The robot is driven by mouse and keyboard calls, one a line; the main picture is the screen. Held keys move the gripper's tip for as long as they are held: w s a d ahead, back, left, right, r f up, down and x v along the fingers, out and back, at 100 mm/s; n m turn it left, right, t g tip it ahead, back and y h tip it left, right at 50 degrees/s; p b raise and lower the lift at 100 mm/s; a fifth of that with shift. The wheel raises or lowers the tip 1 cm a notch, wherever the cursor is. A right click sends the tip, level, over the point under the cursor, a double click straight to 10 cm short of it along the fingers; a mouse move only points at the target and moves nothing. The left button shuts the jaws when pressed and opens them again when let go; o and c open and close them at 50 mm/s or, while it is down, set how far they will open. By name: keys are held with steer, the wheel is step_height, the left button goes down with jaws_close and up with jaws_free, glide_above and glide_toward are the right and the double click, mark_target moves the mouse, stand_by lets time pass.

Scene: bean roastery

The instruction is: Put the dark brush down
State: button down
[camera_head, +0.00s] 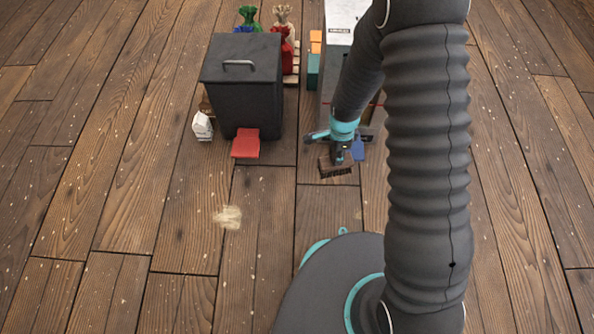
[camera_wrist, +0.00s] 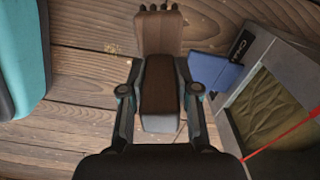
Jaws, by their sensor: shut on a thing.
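The dark brush (camera_head: 335,169) is in my gripper (camera_head: 339,150), low over the wooden floor in the head view. Its dark bristles face down and toward the camera. In the wrist view my gripper (camera_wrist: 160,90) has one finger on each side of the brush's dark brown handle (camera_wrist: 159,85). The lighter brown brush head (camera_wrist: 158,31) points away, with dark bristle tips at the top edge. I cannot tell whether the bristles touch the floor.
A black bin (camera_head: 240,90) with a red flap (camera_head: 246,142) stands left of the brush. A grey crate (camera_wrist: 285,55) holding a sack, and a blue piece (camera_wrist: 215,72), are close on the right. Pale debris (camera_head: 228,217) lies on otherwise open floor at front left.

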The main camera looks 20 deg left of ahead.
mark_target(322, 164)
steer(key=a+m, duration=0.1)
steer(key=s+a+f+m, duration=0.1)
steer(key=s+a, duration=0.1)
steer(key=shift+s+a+f+m, duration=0.1)
steer(key=shift+a+f+m, duration=0.15)
steer(key=shift+m, duration=0.15)
steer(key=w+a+f+b, duration=0.1)
steer(key=w+a+f, duration=0.4)
steer(key=a+f, duration=0.5)
steer(key=shift+a+f, duration=0.2)
steer(key=shift+f, duration=0.3)
steer(key=shift+f, duration=0.1)
steer(key=shift+f+b, duration=0.15)
steer(key=shift+b, duration=0.2)
steer(key=c, duration=0.8)
jaws_free()
steer(key=shift+c, duration=0.2)
